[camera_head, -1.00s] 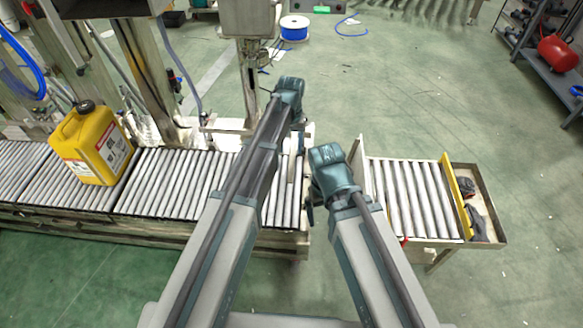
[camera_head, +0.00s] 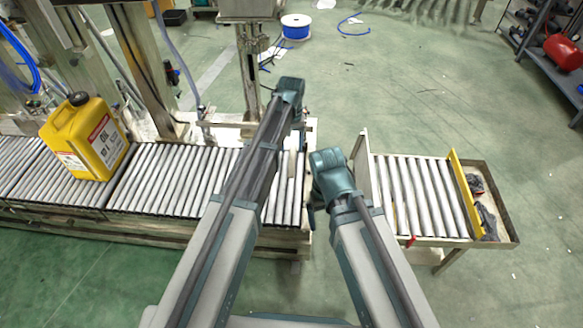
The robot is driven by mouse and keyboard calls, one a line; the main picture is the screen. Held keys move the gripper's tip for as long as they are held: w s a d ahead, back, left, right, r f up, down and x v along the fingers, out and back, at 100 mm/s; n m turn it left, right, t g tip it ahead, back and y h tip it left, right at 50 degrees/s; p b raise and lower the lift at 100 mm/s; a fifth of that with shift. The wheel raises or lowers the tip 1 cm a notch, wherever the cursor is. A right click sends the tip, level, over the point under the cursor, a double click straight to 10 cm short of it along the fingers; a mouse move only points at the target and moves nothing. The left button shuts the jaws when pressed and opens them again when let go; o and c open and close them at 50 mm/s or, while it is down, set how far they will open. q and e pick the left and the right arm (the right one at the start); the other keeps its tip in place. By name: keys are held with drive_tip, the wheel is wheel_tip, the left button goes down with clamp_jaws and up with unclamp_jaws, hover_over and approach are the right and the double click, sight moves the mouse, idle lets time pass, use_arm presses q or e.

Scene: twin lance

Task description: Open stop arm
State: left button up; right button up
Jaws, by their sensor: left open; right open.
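A pale metal bar (camera_head: 228,124) reaches across the back edge of the roller conveyor (camera_head: 165,180) near its right end. I cannot tell for certain whether it is the stop arm. My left gripper (camera_head: 303,114) is open at the conveyor's right end, beside this bar; its arm covers part of the rollers. My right gripper (camera_head: 311,212) is open over the gap between the two conveyors. The fingers of both grippers are mostly hidden behind their own wrists. Neither gripper visibly holds anything.
A yellow jug (camera_head: 88,140) stands upright on the conveyor at left. A short roller table (camera_head: 412,195) with an upright end plate and a yellow bar (camera_head: 462,190) is at right; a tray (camera_head: 500,205) holds dark gloves. Open floor lies behind it.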

sight(291, 165)
use_arm(q)
wheel_tip(291, 165, down, 8)
drive_tip(key=b, duration=0.7)
drive_tip(key=shift+f, duration=0.2)
clamp_jaws()
drive_tip(key=shift+r, duration=0.1)
idle(0.8)
